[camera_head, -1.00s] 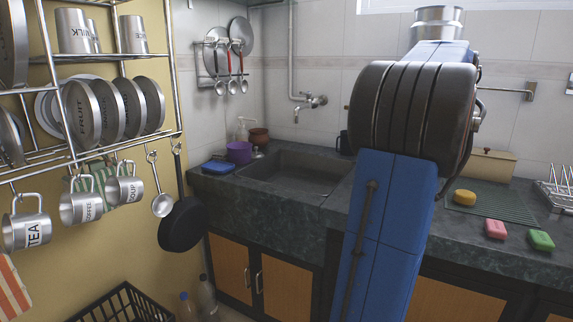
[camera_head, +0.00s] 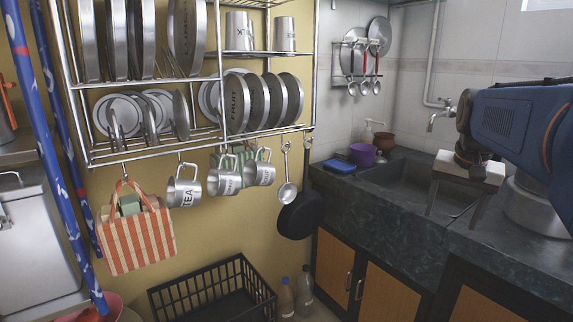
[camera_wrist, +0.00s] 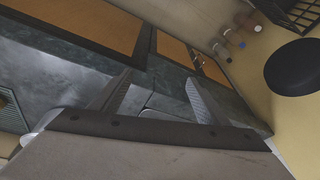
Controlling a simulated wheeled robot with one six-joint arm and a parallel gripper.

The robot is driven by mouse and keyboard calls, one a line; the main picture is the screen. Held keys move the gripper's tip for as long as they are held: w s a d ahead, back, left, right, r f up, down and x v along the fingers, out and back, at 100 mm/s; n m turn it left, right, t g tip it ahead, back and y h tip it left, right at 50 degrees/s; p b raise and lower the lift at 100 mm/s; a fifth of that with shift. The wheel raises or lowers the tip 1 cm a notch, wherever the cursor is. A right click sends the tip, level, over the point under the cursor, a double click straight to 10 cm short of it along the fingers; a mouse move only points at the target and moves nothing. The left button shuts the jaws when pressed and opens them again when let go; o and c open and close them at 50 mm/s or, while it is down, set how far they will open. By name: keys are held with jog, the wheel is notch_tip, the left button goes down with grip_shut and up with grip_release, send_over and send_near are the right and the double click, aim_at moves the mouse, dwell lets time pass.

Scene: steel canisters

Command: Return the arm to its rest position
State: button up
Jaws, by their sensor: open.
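My arm (camera_head: 510,115), blue and dark grey, reaches in from the right edge of the head view. My gripper (camera_head: 456,205) hangs over the counter beside the sink, its two fingers spread and pointing down. In the wrist view my gripper (camera_wrist: 158,95) shows both fingers well apart with nothing between them. Steel canisters (camera_head: 240,32) stand on the upper shelf of the wall rack, far to the left of my gripper. My arm's base is not clearly shown.
The dark stone counter (camera_head: 375,225) and sink (camera_head: 390,180) lie below my gripper, with a tap (camera_head: 440,115) behind. The wire rack (camera_head: 150,148) holds plates and hanging mugs. A black crate (camera_head: 215,295) and bottles (camera_head: 303,287) are on the floor.

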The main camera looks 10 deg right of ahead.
jog(key=s+a+f+n, duration=0.3)
jog(key=a+f, duration=0.2)
jog(key=a, duration=0.2)
jog(key=s+a+f+n+t+y, duration=0.1)
jog(key=s+a+f+n, duration=0.1)
jog(key=a+f, duration=0.3)
jog(key=s+a+f+n+t+y, duration=0.1)
jog(key=s+a+f+n, duration=0.2)
jog(key=a, duration=0.8)
jog(key=shift+s+a+f+n, duration=0.15)
jog(key=shift+s+f+n, duration=0.2)
jog(key=shift+f+n, duration=0.55)
